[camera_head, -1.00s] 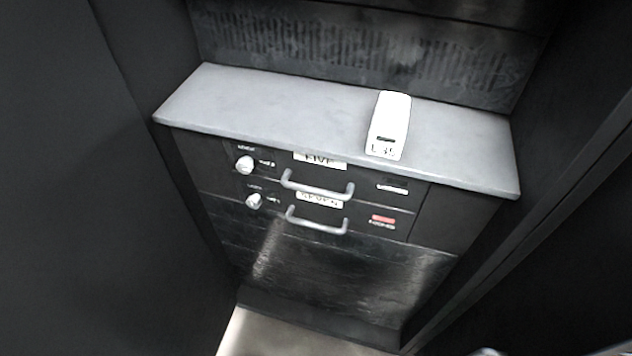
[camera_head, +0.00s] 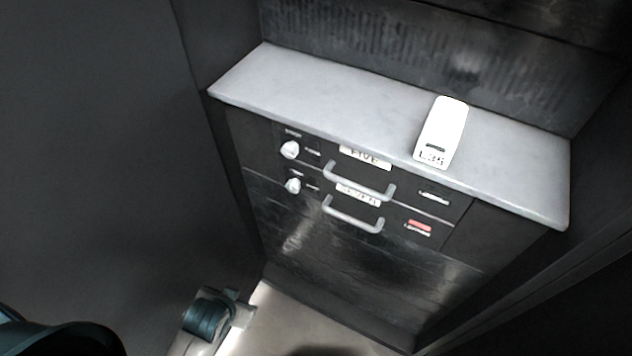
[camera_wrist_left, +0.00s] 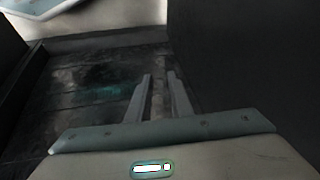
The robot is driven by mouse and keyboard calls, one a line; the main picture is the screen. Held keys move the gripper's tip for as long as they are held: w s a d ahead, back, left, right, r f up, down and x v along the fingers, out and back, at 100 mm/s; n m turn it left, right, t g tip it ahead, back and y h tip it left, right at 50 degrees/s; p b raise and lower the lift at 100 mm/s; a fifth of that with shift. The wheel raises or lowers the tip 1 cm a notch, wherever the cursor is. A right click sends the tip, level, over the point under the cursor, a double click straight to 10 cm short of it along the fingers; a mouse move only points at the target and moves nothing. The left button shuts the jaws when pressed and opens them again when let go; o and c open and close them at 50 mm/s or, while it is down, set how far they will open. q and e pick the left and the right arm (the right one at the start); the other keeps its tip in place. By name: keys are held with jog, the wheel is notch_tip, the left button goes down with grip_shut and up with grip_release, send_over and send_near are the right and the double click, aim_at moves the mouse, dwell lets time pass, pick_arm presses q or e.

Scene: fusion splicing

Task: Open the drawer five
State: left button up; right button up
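Drawer five (camera_head: 315,153) is the upper drawer in the dark cabinet. It is shut, with a FIVE label (camera_head: 365,158), a grey bar handle (camera_head: 358,187) and a pale round knob (camera_head: 290,149) at its left. My left arm comes in low at the left of the head view, well below and left of the handle; its fingertips are not clear there. In the left wrist view my left gripper (camera_wrist_left: 160,76) has its two fingers apart with nothing between them, in front of a dark shiny panel (camera_wrist_left: 85,90). My right gripper is not in view.
Drawer SEVEN, with its own handle (camera_head: 353,219) and knob (camera_head: 293,186), is shut just below. A white box marked L35 (camera_head: 443,130) stands on the grey counter top (camera_head: 330,95). Dark walls close in on both sides. Pale floor (camera_head: 290,320) shows below.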

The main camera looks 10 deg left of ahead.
pick_arm(q)
jog(key=w+a+r+m+t, duration=0.25)
jog(key=w+r+t, duration=0.55)
jog(key=r, duration=0.5)
jog(key=w+a+r+m+t, duration=0.2)
jog(key=w+r+m+t, duration=0.25)
jog(key=w+r, duration=0.7)
jog(key=s+d+r+m+t+h, duration=0.1)
jog(key=s+d+r+m+h, duration=0.1)
jog(key=d+r+m+h, duration=0.75)
jog(key=s+d+f+m+g+h, duration=0.4)
jog(key=s+f+m+g+h, duration=0.2)
jog(key=m, duration=0.7)
notch_tip(320, 180, down, 3)
jog(key=g+h, duration=0.2)
jog(key=g, duration=0.2)
jog(key=shift+s+d+r+m+h, duration=0.15)
jog(key=shift+d+r+m+h, duration=0.05)
jog(key=shift+d+m+h, duration=0.15)
